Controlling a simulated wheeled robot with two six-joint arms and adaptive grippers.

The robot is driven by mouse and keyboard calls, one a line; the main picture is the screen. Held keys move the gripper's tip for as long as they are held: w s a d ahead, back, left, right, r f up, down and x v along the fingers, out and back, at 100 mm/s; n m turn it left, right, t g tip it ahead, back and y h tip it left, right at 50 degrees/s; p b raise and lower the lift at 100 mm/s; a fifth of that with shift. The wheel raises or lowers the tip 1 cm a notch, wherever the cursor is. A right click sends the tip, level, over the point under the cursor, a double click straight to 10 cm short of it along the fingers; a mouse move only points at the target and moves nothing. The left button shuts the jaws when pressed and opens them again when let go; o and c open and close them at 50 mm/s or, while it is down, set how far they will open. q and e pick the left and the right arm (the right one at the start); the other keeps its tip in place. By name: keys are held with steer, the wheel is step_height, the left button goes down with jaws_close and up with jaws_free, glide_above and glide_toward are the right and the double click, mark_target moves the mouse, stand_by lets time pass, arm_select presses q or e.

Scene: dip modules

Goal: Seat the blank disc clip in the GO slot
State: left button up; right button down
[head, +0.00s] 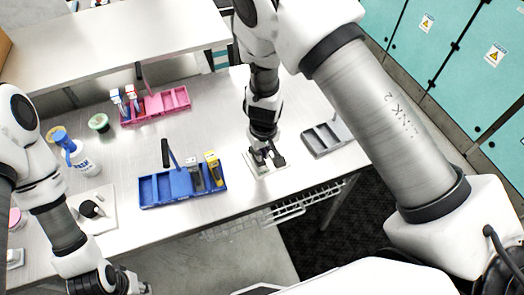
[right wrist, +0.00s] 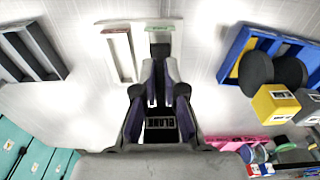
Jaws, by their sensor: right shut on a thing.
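The blank disc clip (right wrist: 160,124), dark with a "BLANK" label, sits between the fingers of my right gripper (right wrist: 160,75) in the right wrist view. In the head view my right gripper (head: 266,158) is low over a cream plate (head: 282,167) and hides the clip. The plate (right wrist: 140,65) has two side-by-side slots in the right wrist view, one with a red mark, one with a green mark (right wrist: 160,28). The fingers lie in line with the green-marked slot. Slot lettering is unreadable, and contact is hidden. My left gripper (head: 112,284) is at the bottom edge, its jaws unclear.
A blue tray (head: 152,190) left of the plate holds a grey clip (head: 194,175) and a yellow clip (head: 212,169). An empty grey tray (head: 327,139) stands right. A pink tray (head: 174,101) with several clips and a bottle (head: 82,157) stand left.

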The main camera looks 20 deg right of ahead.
steer(key=shift+s, duration=0.1)
steer(key=shift+f+b, duration=0.5)
steer(key=shift+f, duration=0.8)
stand_by(0.4)
steer(key=c, duration=1.2)
jaws_free()
steer(key=r, duration=0.7)
steer(key=shift+s+r, duration=0.25)
